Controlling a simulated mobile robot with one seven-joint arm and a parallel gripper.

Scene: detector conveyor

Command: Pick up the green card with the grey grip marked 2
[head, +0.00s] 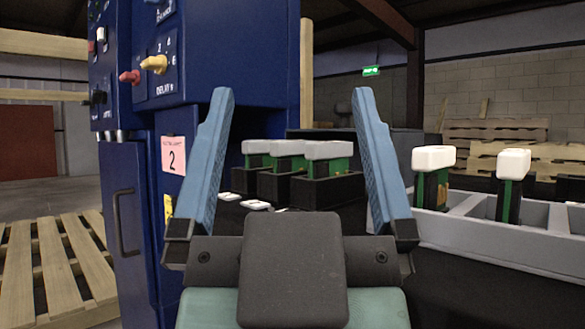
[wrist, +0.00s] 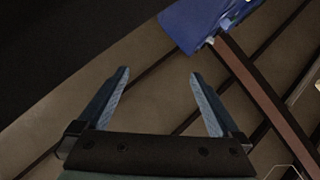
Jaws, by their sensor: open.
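Three green cards with pale grips stand in black holders on the dark surface beyond my gripper: a left one (head: 256,147), a middle one (head: 287,148) and a right one (head: 330,151). Two more green cards with whitish grips, one nearer (head: 433,159) and one farther right (head: 514,164), stand in a grey compartment tray (head: 470,250). No number is readable on any grip, so I cannot tell which is marked 2. My gripper (head: 293,95) is open and empty, its fingers framing the three cards in the picture. In the wrist view my gripper (wrist: 159,74) is also open, with no card visible.
A tall blue cabinet (head: 225,45) with knobs stands at left, bearing a pink label (head: 173,155) reading 2. Small white pieces (head: 255,205) lie before the holders. Wooden pallets stand at lower left (head: 55,262) and far right (head: 495,135).

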